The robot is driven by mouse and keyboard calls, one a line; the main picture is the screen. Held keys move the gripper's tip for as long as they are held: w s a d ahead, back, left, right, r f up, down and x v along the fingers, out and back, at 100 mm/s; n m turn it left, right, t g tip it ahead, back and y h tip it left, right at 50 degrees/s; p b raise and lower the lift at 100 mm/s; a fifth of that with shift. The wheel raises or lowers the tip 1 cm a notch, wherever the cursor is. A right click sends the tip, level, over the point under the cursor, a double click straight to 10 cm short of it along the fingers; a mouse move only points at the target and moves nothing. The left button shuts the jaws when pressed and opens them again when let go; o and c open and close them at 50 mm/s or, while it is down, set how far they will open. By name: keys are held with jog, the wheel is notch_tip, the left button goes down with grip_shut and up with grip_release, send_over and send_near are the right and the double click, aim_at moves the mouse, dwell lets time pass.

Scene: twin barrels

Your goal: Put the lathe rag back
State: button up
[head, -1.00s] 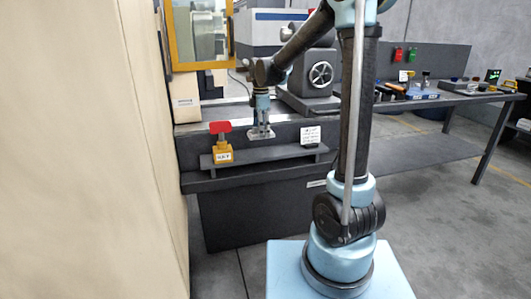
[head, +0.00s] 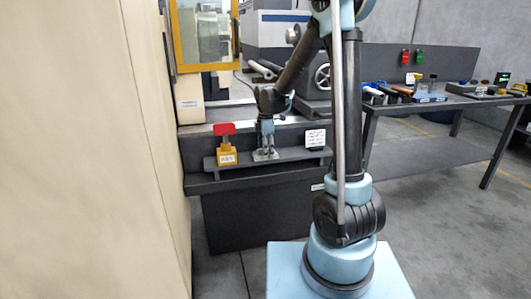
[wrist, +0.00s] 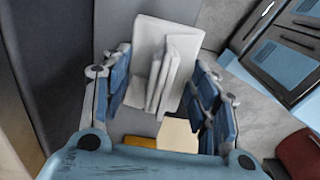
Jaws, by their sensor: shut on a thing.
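The rag is a pale grey-white folded cloth with a raised pleat, in the middle of the wrist view (wrist: 149,35). In the head view my gripper (head: 265,146) points down at the narrow dark shelf (head: 288,157) on the lathe's front. The rag's pale lower edge (head: 265,156) shows under the fingers, at the shelf. I cannot tell whether it rests on it.
A yellow block with a red top (head: 226,146) stands left of my gripper on the shelf. A white lettered card (head: 315,138) stands to the right. A tall beige panel (head: 90,150) fills the left side. A bench with tools (head: 440,103) is at right.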

jog(key=shift+f, duration=0.2)
jog(key=shift+f, duration=0.1)
jog(key=o, duration=1.3)
